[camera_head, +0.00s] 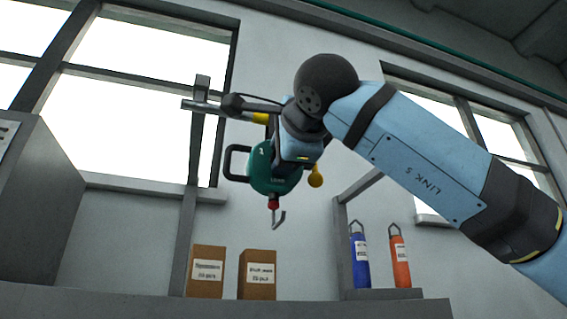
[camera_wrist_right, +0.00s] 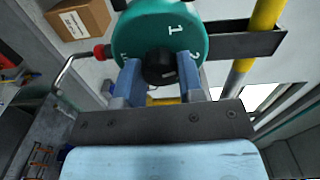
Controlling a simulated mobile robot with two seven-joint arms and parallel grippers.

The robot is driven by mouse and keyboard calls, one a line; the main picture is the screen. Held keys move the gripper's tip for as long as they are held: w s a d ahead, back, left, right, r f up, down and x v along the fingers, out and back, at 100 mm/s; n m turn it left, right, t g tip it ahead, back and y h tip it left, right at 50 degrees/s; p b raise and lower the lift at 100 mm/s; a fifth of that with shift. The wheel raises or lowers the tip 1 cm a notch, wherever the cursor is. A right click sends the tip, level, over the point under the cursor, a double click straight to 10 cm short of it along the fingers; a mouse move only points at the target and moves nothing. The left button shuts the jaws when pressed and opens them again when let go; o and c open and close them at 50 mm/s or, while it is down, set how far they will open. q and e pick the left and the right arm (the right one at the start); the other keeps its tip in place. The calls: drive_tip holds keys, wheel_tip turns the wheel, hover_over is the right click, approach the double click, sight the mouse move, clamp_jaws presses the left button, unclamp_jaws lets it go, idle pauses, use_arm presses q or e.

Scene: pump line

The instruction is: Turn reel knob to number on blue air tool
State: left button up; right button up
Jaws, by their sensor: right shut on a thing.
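The teal reel (camera_head: 265,170) hangs from a grey bracket in the head view, with a red collar and a grey hook below it. In the right wrist view its round teal face (camera_wrist_right: 180,22) shows a white 1 near the top; other marks by the fingers are partly hidden. A black knob (camera_wrist_right: 159,66) sits at the face's centre. My right gripper (camera_wrist_right: 161,72) is shut on this knob, one blue finger on each side. The blue air tool (camera_head: 359,258) stands upright on the shelf; its white label is too small to read. My left gripper is in neither view.
An orange air tool (camera_head: 400,258) stands right of the blue one. Two brown labelled boxes (camera_head: 206,272) (camera_head: 257,275) stand on the ledge, left of the tools. A yellow ball (camera_head: 316,177) hangs beside the reel. A grey cabinet (camera_head: 38,205) is at left.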

drive_tip(key=shift+f+m+b, duration=0.1)
drive_tip(key=shift+m+b, duration=0.25)
drive_tip(key=shift+m, duration=0.35)
drive_tip(key=shift+m+b, duration=0.4)
drive_tip(key=shift+m, duration=0.3)
drive_tip(key=o, duration=0.9)
drive_tip(key=shift+a, duration=0.1)
drive_tip(key=shift+s, duration=0.1)
